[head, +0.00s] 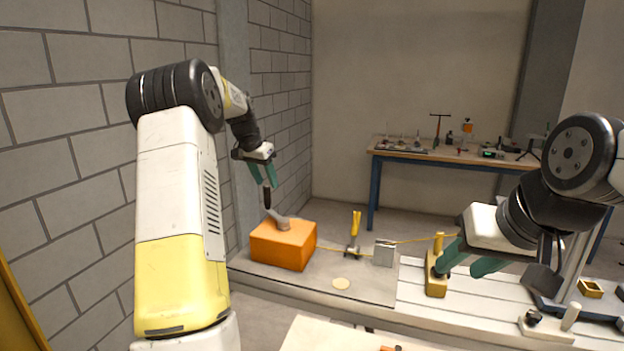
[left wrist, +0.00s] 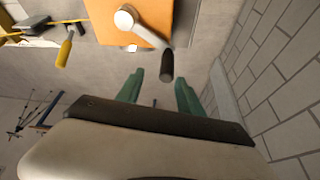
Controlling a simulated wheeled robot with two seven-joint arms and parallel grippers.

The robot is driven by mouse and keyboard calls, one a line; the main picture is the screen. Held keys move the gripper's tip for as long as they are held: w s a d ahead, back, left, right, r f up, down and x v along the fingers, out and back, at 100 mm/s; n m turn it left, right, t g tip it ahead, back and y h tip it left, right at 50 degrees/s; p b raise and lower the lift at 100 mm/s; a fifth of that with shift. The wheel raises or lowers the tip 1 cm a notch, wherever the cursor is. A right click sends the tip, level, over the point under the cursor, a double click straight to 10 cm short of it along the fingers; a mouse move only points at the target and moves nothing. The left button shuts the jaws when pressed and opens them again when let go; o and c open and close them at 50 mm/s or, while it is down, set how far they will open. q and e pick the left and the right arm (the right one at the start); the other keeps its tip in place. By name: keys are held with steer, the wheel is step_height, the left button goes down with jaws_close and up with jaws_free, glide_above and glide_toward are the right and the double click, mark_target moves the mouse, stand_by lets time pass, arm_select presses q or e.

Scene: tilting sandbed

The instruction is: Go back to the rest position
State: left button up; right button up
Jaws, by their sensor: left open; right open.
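My left gripper (head: 263,181) is open, with green fingers pointing down above an orange box (head: 281,247). A grey crank lever (head: 278,217) with a black handle (head: 267,199) sits on the box, the handle upright just below my fingertips. In the left wrist view, the black handle (left wrist: 166,66) shows just beyond the gap between the open fingers (left wrist: 158,85), and nothing is held. My right gripper (head: 463,262) is open at the right, its green fingers near a yellow block with a post (head: 436,275). I cannot tell whether they touch it.
A yellow-handled tool (head: 354,232) and a grey block (head: 384,253) stand on the grey bed (head: 310,285), with a yellow line running across. A round pale disc (head: 341,283) lies in front. A brick wall (head: 70,130) is close on the left. A workbench (head: 460,155) stands behind.

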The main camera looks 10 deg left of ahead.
arm_select(q)
steer(key=s+d+r+n, duration=0.1)
steer(key=s+d+r, duration=0.45)
steer(key=s, duration=0.45)
steer(key=s+d+r, duration=0.5)
steer(key=s+d, duration=0.1)
steer(key=s, duration=0.3)
steer(key=s+d+f+n+t, duration=0.1)
steer(key=s+d+f, duration=0.2)
steer(key=s, duration=0.7)
steer(key=s+d+f+n, duration=0.1)
steer(key=s+d+f, duration=0.1)
steer(key=s, duration=0.8)
steer(key=shift+s+d+f+t+h, duration=0.4)
steer(key=shift+d, duration=0.1)
